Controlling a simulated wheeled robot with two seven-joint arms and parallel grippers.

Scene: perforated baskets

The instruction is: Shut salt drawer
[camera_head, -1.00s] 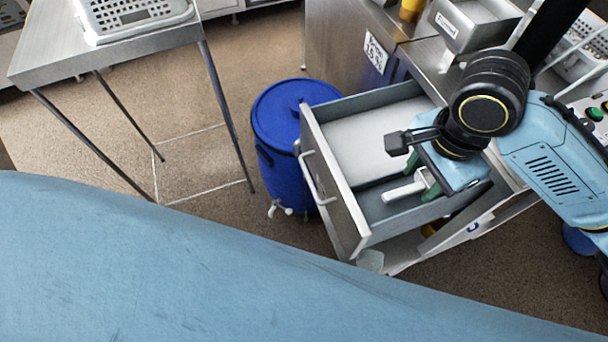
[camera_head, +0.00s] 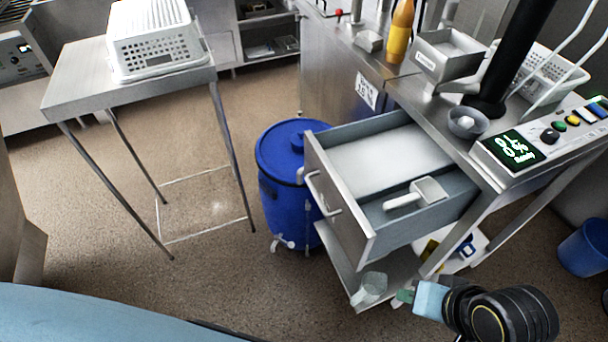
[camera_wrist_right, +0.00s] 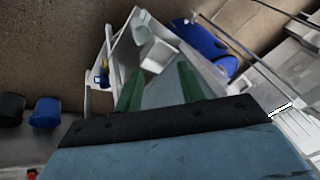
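The salt drawer (camera_head: 365,233) is pulled out from under the steel counter in the head view. White salt (camera_head: 390,160) fills its larger compartment. A white scoop (camera_head: 418,194) lies in the narrower compartment at the near right side. The drawer front has a bar handle (camera_head: 322,196) facing left. My right gripper (camera_head: 403,297) is low, below and to the right of the drawer and clear of it. In the right wrist view its green fingers (camera_wrist_right: 158,88) stand apart, with nothing clearly held between them. My left gripper is not in view.
A blue drum (camera_head: 285,190) stands just left of the drawer front. A clear cup (camera_head: 370,288) is on the cart's lower shelf (camera_head: 345,270) near my right gripper. A steel table (camera_head: 80,85) with a white basket (camera_head: 155,50) is at left. Floor between table and drum is clear.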

